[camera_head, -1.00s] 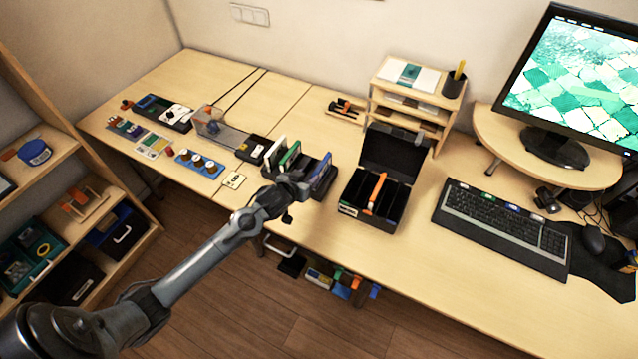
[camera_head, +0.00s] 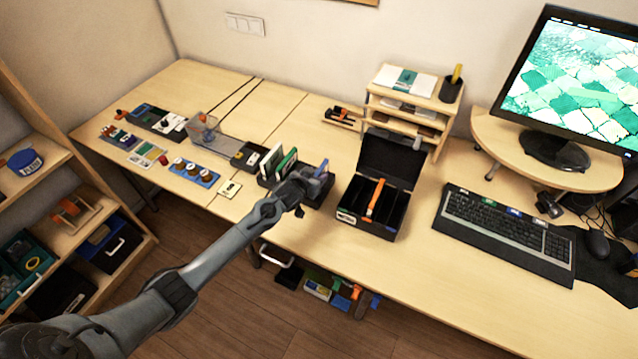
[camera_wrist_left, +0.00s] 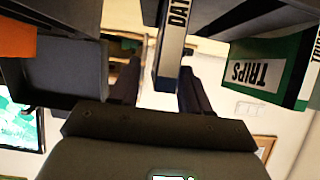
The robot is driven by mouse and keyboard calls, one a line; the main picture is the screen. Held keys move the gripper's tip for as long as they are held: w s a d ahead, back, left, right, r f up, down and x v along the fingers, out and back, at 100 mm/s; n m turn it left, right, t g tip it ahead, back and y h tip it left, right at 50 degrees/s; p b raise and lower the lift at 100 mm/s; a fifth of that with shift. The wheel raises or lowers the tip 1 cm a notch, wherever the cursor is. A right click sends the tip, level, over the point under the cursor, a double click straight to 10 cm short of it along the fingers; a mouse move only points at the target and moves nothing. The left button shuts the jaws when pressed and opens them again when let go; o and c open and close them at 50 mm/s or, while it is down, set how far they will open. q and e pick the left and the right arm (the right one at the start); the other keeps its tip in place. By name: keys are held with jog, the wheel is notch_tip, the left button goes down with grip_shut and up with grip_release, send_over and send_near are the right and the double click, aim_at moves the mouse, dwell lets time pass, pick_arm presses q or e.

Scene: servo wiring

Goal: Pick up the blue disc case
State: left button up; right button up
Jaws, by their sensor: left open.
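The blue disc case (camera_head: 322,168) stands upright at the right end of a dark rack (camera_head: 316,203) on the desk. My left gripper (camera_head: 308,183) is at the near side of this case and partly hides it and the rack. In the left wrist view, a case with a "DAT…" label on its spine (camera_wrist_left: 170,60) lies between the two open fingers (camera_wrist_left: 158,78). I see a gap on each side of it, and its label is cut off by the frame. A green case labelled "TRIPS" (camera_wrist_left: 268,68) stands beside it. My right gripper is not in view.
White and green cases (camera_head: 272,163) stand in the rack's left part. An open black box (camera_head: 368,232) with an orange divider stands close on the right. A keyboard (camera_head: 505,232) and monitor are further right. Small trays and parts lie on the left of the desk.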

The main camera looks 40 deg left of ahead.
pick_arm(q)
jog(key=shift+w+a+f, duration=0.1)
jog(key=shift+w+f, duration=0.2)
jog(key=shift+w, duration=0.2)
jog(key=shift+c, duration=0.2)
grip_shut()
jog(key=shift+r, duration=0.15)
